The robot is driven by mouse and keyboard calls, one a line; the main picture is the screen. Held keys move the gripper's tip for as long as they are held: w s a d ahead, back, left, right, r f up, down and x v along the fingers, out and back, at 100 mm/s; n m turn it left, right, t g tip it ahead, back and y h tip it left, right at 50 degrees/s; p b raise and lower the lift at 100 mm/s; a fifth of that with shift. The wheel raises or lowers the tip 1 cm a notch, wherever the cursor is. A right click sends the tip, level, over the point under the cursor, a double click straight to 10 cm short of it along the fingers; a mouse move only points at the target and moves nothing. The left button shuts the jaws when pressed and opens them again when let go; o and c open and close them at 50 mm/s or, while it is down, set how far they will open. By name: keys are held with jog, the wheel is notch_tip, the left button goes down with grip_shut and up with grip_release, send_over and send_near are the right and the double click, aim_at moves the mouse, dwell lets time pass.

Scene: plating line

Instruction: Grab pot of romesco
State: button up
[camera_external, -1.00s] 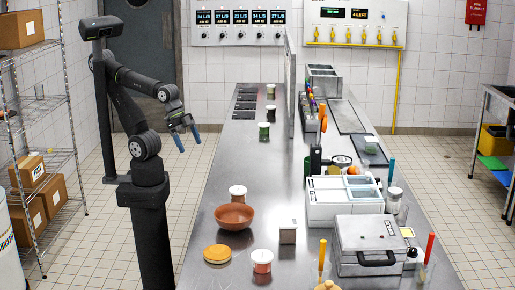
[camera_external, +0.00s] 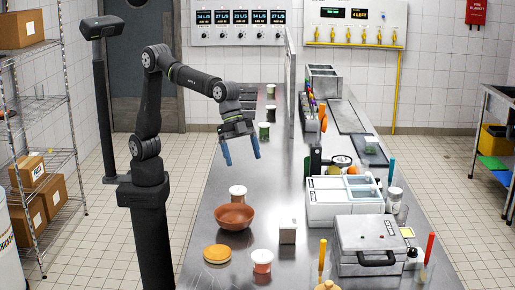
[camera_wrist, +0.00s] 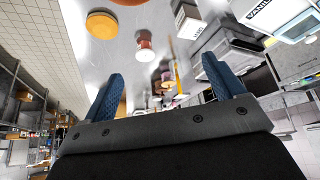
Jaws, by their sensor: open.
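I cannot tell which pot holds romesco, as no label is readable. A white-lidded pot with reddish-brown contents (camera_external: 238,194) stands upright behind the brown bowl (camera_external: 234,217). A second pot with redder contents (camera_external: 262,262) stands nearer the camera, right of the orange round (camera_external: 217,253); it also shows in the wrist view (camera_wrist: 145,43). My gripper (camera_external: 241,157) is open and empty, blue fingers pointing down, above the counter near the reddish-brown pot.
A green-filled pot (camera_external: 264,131) and darker pots (camera_external: 271,113) are farther back. A white bin unit (camera_external: 335,215) and a grey case (camera_external: 378,262) occupy the right side. The steel counter's (camera_external: 215,175) left edge is clear.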

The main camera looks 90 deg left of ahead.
jog(key=w+d+f+m, duration=0.15)
jog(key=d+f, duration=0.25)
jog(key=d, duration=0.4)
jog(key=w+d+f+m, duration=0.1)
jog(key=w+d+f, duration=0.2)
jog(key=d, duration=0.6)
jog(key=g, duration=0.1)
send_near(262, 254)
jog(key=shift+h, duration=0.4)
jog(key=x, duration=0.5)
jog(key=shift+w+f, duration=0.1)
jog(key=shift+f, duration=0.1)
jog(key=shift+a+x, duration=0.2)
jog(key=shift+x, duration=2.45)
jog(key=shift+f, duration=0.1)
jog(key=shift+c, duration=0.2)
jog(key=c, duration=1.1)
